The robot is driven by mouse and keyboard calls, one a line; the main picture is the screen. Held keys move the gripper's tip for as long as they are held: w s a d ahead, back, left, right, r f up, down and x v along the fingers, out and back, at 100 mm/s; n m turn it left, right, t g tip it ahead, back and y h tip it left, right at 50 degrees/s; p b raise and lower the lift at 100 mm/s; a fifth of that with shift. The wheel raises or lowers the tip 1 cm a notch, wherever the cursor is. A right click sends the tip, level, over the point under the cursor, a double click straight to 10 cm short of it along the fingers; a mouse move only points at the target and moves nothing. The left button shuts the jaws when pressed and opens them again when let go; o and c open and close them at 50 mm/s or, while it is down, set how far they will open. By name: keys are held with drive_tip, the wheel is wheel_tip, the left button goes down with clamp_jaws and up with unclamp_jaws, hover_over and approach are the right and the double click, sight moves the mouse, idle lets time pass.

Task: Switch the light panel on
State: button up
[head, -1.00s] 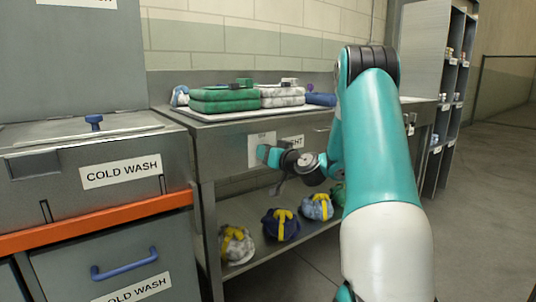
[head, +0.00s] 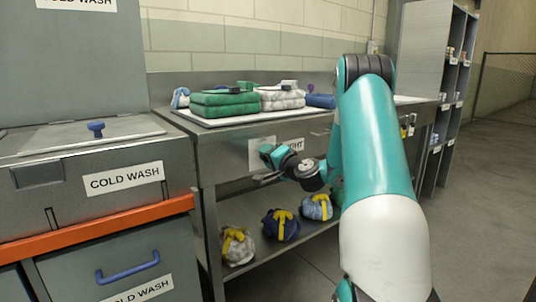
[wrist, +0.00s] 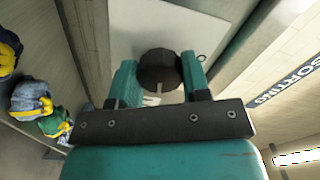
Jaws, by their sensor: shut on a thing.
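The light panel is a pale plate (head: 256,146) on the front of the steel table, beside a label ending in "IGHT" (head: 294,145). In the wrist view the plate (wrist: 130,22) carries a dark round knob (wrist: 158,66) with a light mark on its face. My gripper (wrist: 160,80) has one teal finger on each side of the knob and is shut on it. In the head view my gripper (head: 268,166) is at the panel and covers part of it; the knob is hidden there.
Folded green towels (head: 224,104) and white towels (head: 282,100) lie on a tray on the table. Several tied bundles, one dark blue (head: 281,228), sit on the shelf below. Cold wash cabinets (head: 70,180) stand left. Open floor lies right.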

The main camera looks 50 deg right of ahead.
drive_tip(key=shift+r+m+p, duration=0.15)
drive_tip(key=shift+m+p, duration=0.2)
drive_tip(key=shift+m, duration=0.45)
drive_tip(key=o, duration=0.9)
drive_tip(key=shift+w, duration=0.1)
drive_tip(key=shift+o, duration=0.2)
drive_tip(key=b+v, duration=0.9)
drive_tip(key=v, duration=0.8)
drive_tip(key=shift+s+a+b, duration=0.15)
drive_tip(key=shift+s+b, duration=0.05)
drive_tip(key=shift+b, duration=0.2)
